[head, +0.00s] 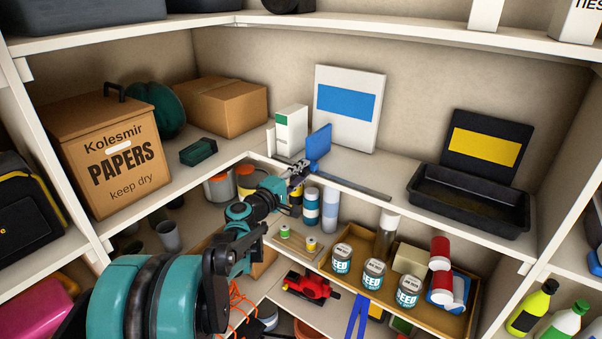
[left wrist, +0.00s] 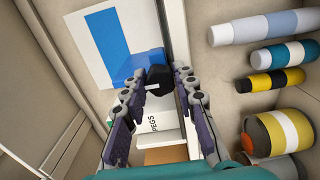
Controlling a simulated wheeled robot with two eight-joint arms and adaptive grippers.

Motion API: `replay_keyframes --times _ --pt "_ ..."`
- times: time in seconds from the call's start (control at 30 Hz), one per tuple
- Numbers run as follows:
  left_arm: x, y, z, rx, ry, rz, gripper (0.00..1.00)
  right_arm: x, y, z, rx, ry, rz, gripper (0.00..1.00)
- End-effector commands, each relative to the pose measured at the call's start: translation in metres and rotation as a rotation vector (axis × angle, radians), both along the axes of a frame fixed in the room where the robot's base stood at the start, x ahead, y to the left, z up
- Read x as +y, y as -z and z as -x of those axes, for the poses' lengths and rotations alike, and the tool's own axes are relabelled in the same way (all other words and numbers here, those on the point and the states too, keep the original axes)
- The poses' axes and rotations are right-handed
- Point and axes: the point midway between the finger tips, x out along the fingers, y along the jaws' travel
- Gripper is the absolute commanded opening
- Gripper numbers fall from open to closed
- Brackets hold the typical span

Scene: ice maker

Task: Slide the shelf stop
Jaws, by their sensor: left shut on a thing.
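The shelf stop is an upright blue plate (head: 318,147) on a grey rail (head: 350,182) along the front edge of the middle shelf. It stands near the rail's left end. My left gripper (head: 297,172) reaches in from the left and is at the lower left of the blue plate. In the left wrist view the plate (left wrist: 128,66) shows beyond the fingers, and a small dark part (left wrist: 157,85) of the stop sits between the fingertips. The gripper is shut on that part, which the fingers partly hide. My right gripper is not in view.
A white and green box (head: 291,130) stands just behind and left of the stop. A white board with a blue panel (head: 349,108) leans on the back wall. A black tray (head: 468,202) stands at right. The shelf between stop and tray is clear. Tins and bottles fill the shelf below.

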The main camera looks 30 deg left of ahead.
Motion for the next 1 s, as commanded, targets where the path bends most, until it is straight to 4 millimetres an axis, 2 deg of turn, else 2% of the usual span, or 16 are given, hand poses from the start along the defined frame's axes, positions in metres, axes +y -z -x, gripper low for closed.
replay_keyframes --times 1.0 --pt "-0.049 0.0 0.004 0.0 0.001 -0.001 0.0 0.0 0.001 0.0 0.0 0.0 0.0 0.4"
